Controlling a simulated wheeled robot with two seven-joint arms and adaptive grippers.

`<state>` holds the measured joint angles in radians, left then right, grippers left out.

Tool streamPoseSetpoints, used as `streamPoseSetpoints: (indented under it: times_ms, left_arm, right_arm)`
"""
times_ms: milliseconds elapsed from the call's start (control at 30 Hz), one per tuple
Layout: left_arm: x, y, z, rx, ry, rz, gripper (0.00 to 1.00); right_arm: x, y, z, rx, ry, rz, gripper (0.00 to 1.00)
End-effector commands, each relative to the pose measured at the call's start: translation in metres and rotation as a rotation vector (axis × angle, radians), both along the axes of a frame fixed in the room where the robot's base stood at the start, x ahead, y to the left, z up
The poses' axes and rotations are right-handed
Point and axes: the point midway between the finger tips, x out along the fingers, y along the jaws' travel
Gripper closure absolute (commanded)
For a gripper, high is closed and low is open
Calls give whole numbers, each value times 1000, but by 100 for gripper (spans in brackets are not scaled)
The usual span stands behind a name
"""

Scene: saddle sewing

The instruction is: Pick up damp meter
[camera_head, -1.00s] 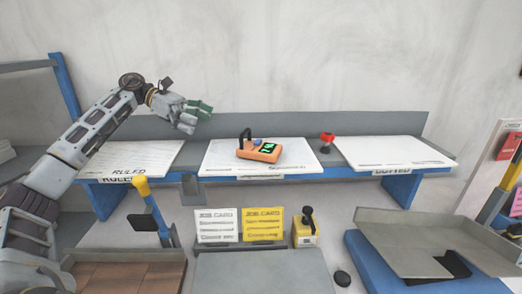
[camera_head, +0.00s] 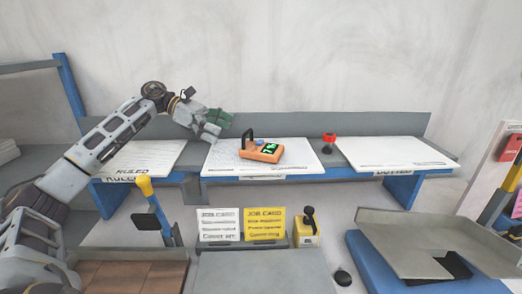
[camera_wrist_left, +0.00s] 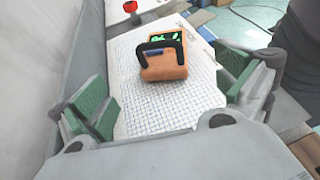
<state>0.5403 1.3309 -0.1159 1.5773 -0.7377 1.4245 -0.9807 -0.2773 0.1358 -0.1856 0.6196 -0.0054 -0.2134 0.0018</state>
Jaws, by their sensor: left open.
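The damp meter (camera_head: 262,152) is an orange box with a green-lit display and a black handle. It lies on the middle white sheet (camera_head: 225,163) of the raised shelf. In the left wrist view the damp meter (camera_wrist_left: 165,66) sits ahead, between and beyond the green-padded fingers. My left gripper (camera_head: 213,124) is open and empty, above and left of the meter, apart from it. It also frames the left wrist view (camera_wrist_left: 165,95). My right gripper is not in view.
A red-topped knob (camera_head: 329,139) stands right of the meter, between the middle and right sheets. Below the shelf are a white job card (camera_head: 219,226), a yellow job card (camera_head: 265,225) and a yellow box with a black lever (camera_head: 306,232). A grey tray (camera_head: 440,240) is at lower right.

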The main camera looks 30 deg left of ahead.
Motion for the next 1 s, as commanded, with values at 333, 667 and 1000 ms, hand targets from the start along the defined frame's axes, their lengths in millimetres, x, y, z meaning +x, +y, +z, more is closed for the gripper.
streamPoseSetpoints:
  times_ms: [333,667,1000]
  left_arm:
    - [7,-20,-9,-1,0,1,0]
    - [8,-22,-9,0,1,0,0]
    - [16,-47,-18,-1,0,-1,0]
  right_arm:
    - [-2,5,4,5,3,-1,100]
    - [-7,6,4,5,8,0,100]
    - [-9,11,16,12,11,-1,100]
